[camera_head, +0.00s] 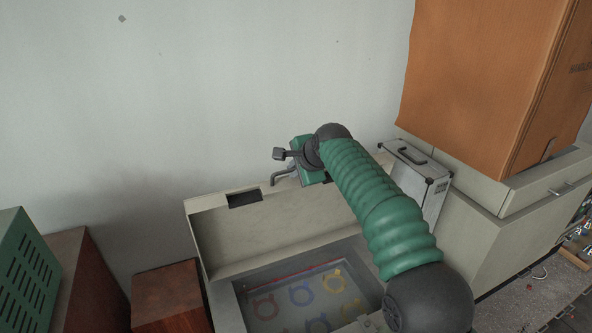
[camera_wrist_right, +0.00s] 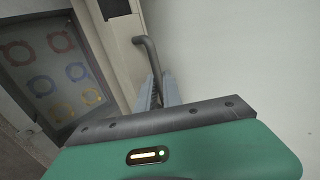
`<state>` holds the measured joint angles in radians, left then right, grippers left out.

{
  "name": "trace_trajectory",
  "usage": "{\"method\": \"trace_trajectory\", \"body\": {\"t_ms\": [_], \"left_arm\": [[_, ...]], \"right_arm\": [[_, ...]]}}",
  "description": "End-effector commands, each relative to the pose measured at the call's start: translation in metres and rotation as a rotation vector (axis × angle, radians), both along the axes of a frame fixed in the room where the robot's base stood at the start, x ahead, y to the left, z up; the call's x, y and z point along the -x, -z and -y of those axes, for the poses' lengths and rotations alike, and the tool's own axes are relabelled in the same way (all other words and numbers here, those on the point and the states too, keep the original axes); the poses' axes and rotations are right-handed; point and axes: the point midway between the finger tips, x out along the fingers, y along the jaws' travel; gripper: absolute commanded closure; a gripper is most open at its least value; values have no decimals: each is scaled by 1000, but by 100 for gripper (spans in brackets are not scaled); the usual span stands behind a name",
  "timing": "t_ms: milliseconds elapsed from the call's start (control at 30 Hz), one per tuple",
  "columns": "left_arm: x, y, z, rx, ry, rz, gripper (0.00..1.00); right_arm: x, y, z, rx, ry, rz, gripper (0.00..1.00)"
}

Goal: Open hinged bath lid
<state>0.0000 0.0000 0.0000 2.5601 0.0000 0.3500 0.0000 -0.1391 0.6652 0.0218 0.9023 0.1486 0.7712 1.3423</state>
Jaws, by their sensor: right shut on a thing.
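The bath (camera_head: 228,313) stands below me, and coloured ring shapes show inside it. Its hinged lid (camera_head: 265,240) is raised and stands up along the back, near the wall. A grey bent handle (camera_head: 281,174) sits at the lid's top edge. My right gripper (camera_head: 290,172) is at that handle; in the right wrist view its two fingers (camera_wrist_right: 160,92) are closed around the lower part of the handle (camera_wrist_right: 148,50). The right wrist and arm cover the lid's right part and some of the bath. My left gripper is not in view.
A silver case (camera_head: 425,190) stands right of the lid, beside a beige cabinet (camera_head: 470,235) with a large orange-brown box (camera_head: 480,80) on top. A green vented box (camera_head: 25,270) and brown boxes (camera_head: 170,295) stand at left. A pale wall is close behind.

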Motion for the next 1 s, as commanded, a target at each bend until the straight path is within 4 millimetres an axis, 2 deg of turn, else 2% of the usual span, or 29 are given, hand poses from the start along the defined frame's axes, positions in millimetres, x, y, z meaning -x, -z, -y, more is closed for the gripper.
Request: {"method": "trace_trajectory", "body": {"t_ms": [67,100,233,467,633,800,1000], "left_arm": [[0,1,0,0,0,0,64],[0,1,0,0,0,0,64],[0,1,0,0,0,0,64],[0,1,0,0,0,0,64],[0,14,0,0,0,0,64],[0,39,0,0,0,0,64],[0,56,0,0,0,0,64]], "right_arm": [[2,8,-3,1,-6,-14,100],[2,7,-3,1,-6,-14,85],[1,6,-2,1,-5,-12,68],[1,7,-2,0,-4,-12,68],[12,-3,2,-1,-3,-7,68],[44,-33,13,-1,-1,2,68],[87,-79,27,-1,-1,6,68]]}}
